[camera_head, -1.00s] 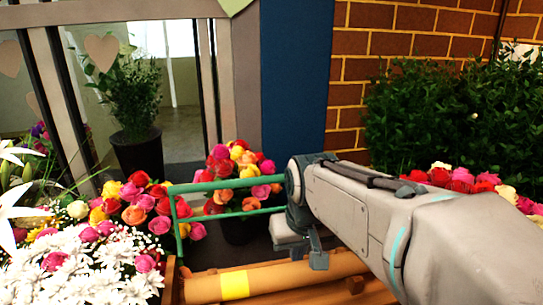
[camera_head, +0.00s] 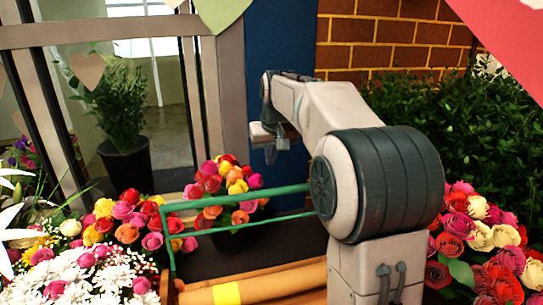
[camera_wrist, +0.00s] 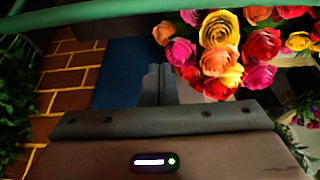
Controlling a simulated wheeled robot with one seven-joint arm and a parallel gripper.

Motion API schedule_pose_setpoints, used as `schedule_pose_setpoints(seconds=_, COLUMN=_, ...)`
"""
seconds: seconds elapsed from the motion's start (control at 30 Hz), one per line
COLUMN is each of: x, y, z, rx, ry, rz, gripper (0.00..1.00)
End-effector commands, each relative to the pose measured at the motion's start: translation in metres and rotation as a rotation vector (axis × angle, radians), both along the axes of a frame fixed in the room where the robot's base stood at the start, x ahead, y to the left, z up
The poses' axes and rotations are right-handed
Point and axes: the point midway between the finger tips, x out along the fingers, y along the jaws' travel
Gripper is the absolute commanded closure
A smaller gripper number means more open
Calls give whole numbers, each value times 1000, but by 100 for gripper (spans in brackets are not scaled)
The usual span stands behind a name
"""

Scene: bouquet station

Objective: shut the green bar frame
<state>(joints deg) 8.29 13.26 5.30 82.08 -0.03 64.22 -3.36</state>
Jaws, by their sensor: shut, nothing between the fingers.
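The green bar frame (camera_head: 240,195) has two long thin rails and an upright at its left end. It stands over the front of the display, and my arm hides its right end. In the wrist view a green rail (camera_wrist: 100,12) crosses the top edge, with a bit of green at the top right. My gripper (camera_head: 270,155) is above the rails in the head view, apart from them in the picture. In the wrist view its fingers (camera_wrist: 158,84) are together with nothing between them.
Colourful roses (camera_head: 225,185) stand in a dark pot behind the rails. Tan rolls (camera_head: 265,285) with a yellow band lie below. More flowers (camera_head: 95,270) crowd the left, red and cream roses (camera_head: 480,235) the right. A blue panel (camera_head: 267,60) and brick wall (camera_head: 390,40) stand behind.

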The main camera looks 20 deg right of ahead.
Motion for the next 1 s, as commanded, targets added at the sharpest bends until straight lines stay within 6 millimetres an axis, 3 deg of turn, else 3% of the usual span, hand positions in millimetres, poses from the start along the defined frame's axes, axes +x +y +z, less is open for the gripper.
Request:
schedule_pose_setpoints(seconds=0.3, x=24, y=0, z=-66, rx=1, ry=6, rz=0, gripper=100)
schedule_pose_setpoints(seconds=0.6, x=-9, y=0, z=-64, rx=-1, ry=0, rz=-1, gripper=100)
schedule_pose_setpoints(seconds=1.0, x=-16, y=0, z=-65, rx=0, ry=-1, rz=0, gripper=100)
